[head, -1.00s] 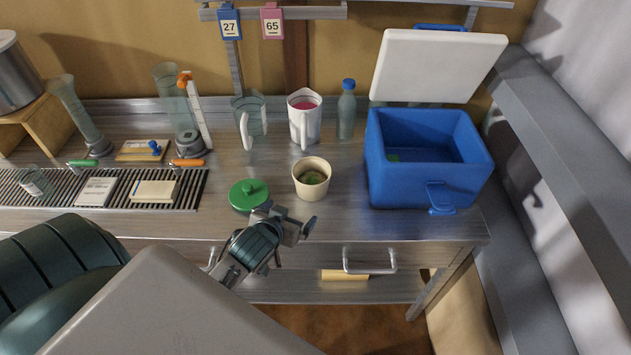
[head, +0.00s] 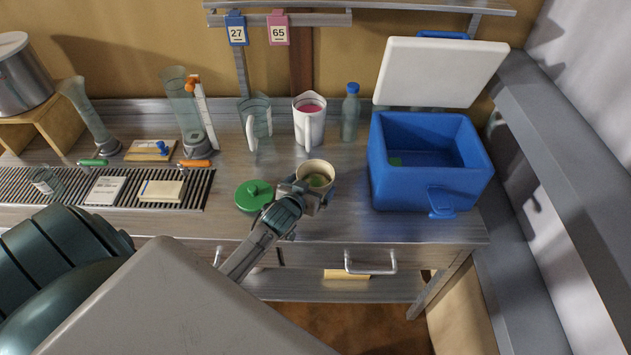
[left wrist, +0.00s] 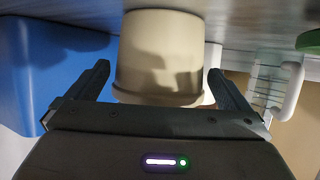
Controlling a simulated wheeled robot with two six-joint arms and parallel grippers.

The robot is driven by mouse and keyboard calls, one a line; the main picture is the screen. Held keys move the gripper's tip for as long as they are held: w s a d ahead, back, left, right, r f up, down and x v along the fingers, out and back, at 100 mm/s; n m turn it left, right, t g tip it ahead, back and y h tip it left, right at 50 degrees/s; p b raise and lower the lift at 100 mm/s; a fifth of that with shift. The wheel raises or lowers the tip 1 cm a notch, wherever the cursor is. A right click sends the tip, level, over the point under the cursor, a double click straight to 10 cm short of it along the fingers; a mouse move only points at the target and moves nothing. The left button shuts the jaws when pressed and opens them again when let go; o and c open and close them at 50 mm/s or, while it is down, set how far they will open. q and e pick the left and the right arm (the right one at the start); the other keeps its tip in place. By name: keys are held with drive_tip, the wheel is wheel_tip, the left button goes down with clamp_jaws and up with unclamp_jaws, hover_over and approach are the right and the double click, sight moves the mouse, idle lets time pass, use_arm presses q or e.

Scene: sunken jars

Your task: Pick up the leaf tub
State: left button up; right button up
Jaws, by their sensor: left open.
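The leaf tub (head: 317,168) is a cream round tub with green leafy contents, standing upright on the metal bench. In the head view my left gripper (head: 309,192) is at its near side and hides its lower front. In the left wrist view the tub (left wrist: 162,45) shows upside down, with its rim towards the gripper body. The open fingers lie to either side of it, with a visible gap on the left. The right gripper is not in view.
A green lid (head: 254,196) lies just left of the tub. A blue cooler (head: 431,186) with its white lid raised stands to the right. A white jug (head: 309,126), a clear jug (head: 257,118) and a bottle (head: 350,115) stand behind.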

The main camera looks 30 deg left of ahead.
use_arm(q)
drive_tip(key=shift+x, duration=1.2)
drive_tip(key=c, duration=0.6)
drive_tip(key=shift+c, duration=0.2)
drive_tip(key=shift+r+b, duration=0.3)
drive_tip(key=shift+r, duration=0.45)
drive_tip(key=shift+s+d+r+b, duration=0.1)
drive_tip(key=shift+s+r+b, duration=0.15)
drive_tip(key=shift+r, duration=0.2)
drive_tip(key=shift+s+d+r+b, duration=0.15)
drive_tip(key=shift+r+b, duration=0.1)
drive_tip(key=shift+r, duration=0.2)
drive_tip(key=s+d+r+b, duration=0.1)
drive_tip(key=s+d+b, duration=0.1)
drive_tip(key=s, duration=0.5)
drive_tip(key=s+d+r+b, duration=0.1)
drive_tip(key=s+d+b, duration=0.15)
drive_tip(key=s, duration=0.45)
drive_tip(key=w+d+r+m+h, duration=0.1)
drive_tip(key=w+d+r+h, duration=0.1)
drive_tip(key=w+d+r, duration=0.8)
drive_tip(key=shift+w+r+m, duration=0.3)
drive_tip(key=shift+w+m, duration=0.1)
drive_tip(key=shift+w, duration=0.15)
